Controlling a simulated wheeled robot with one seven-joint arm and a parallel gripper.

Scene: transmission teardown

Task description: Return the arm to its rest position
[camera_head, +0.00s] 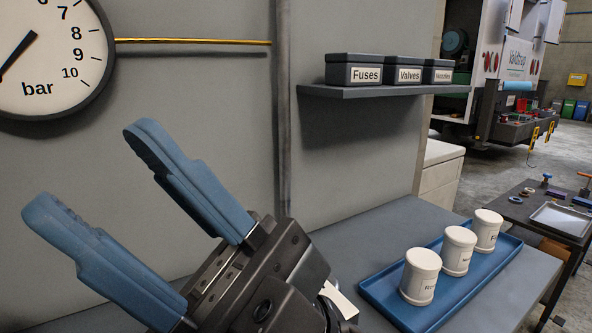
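My gripper (112,178) is large in the left foreground, close to the camera. Its two blue fingers point up and to the left and stand wide apart. Nothing is between them. The dark gripper body shows at the lower middle, and the rest of my arm is mostly out of view below.
A pressure gauge (45,55) hangs on the grey wall behind my gripper. A shelf (385,91) bears boxes labelled Fuses, Valves and Nozzles. A blue tray (375,288) with three white jars stands on the bench. At far right are a dark table (520,207) and a truck.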

